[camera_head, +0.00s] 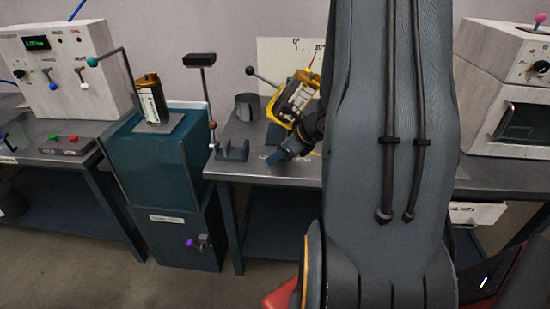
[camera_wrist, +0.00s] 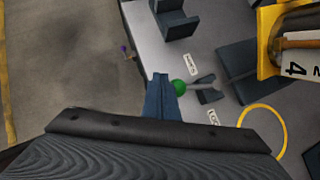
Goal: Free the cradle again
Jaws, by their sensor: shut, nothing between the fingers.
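The cradle (camera_head: 292,99) is a yellow frame tilted to one side on the bench, with a labelled canister in it. Its yellow edge also shows in the wrist view (camera_wrist: 268,42), top right, by a label with a 4. A lever with a green ball knob (camera_wrist: 178,87) lies on the bench between two small labels; one (camera_wrist: 214,117) seems to read LOCK. My gripper (camera_wrist: 160,84) is shut and empty, its blue fingertips just left of the green knob; I cannot tell whether they touch. In the head view my gripper (camera_head: 275,157) is low in front of the cradle, and the knob cannot be made out.
A yellow ring (camera_wrist: 265,108) lies right of the lever. A teal cabinet (camera_head: 160,165) stands further left.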

